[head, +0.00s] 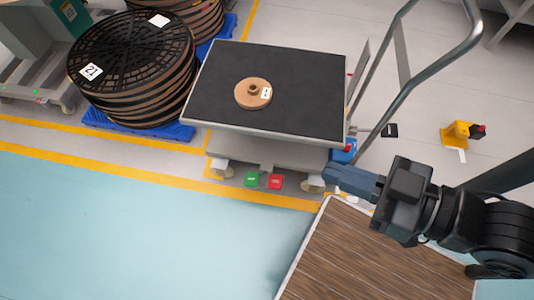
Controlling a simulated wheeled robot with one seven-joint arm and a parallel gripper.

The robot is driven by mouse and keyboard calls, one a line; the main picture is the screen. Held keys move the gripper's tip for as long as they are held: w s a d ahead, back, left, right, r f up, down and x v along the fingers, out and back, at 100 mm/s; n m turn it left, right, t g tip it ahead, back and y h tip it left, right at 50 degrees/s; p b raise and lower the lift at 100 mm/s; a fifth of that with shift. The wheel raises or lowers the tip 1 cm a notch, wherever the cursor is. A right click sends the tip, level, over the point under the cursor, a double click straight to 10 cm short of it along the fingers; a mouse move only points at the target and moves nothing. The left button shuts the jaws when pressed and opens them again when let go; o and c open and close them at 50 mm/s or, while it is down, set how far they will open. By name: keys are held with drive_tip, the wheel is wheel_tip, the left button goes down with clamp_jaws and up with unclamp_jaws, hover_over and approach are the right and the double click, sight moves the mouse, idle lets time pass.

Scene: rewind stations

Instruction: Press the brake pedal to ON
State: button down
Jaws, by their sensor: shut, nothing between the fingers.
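A cart with a black top (225,85) and white casters stands in the middle of the head view. A green pedal (250,179) and a red pedal (275,181) sit side by side low at the cart's near edge. Their lettering is too small to read. My gripper (328,172) is shut and empty. In the picture its tips are right of the red pedal, apart from it, close to the cart's near right caster (311,185). I cannot tell its height above the floor.
A brown disc (250,101) with a label lies on the cart top. A metal handle (410,82) rises at its right. Black reels (130,55) are stacked on a blue pallet at left. A yellow device (457,134) stands right. A wooden surface (370,262) is in front; blue-green floor (130,230) is clear.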

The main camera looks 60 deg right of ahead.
drive_tip(key=n+g+h+b, duration=0.1)
drive_tip(key=n+g+b, duration=1.6)
drive_tip(key=n+b, duration=0.55)
approach(280, 184)
drive_tip(key=s+v, duration=0.1)
drive_tip(key=v, duration=0.2)
drive_tip(key=shift+w+d+m+b, duration=0.1)
drive_tip(key=shift+w+m+b, duration=0.15)
drive_tip(key=shift+w+b, duration=0.4)
drive_tip(key=shift+w, duration=0.1)
drive_tip(key=b+x, duration=0.4)
drive_tip(key=x, duration=0.6)
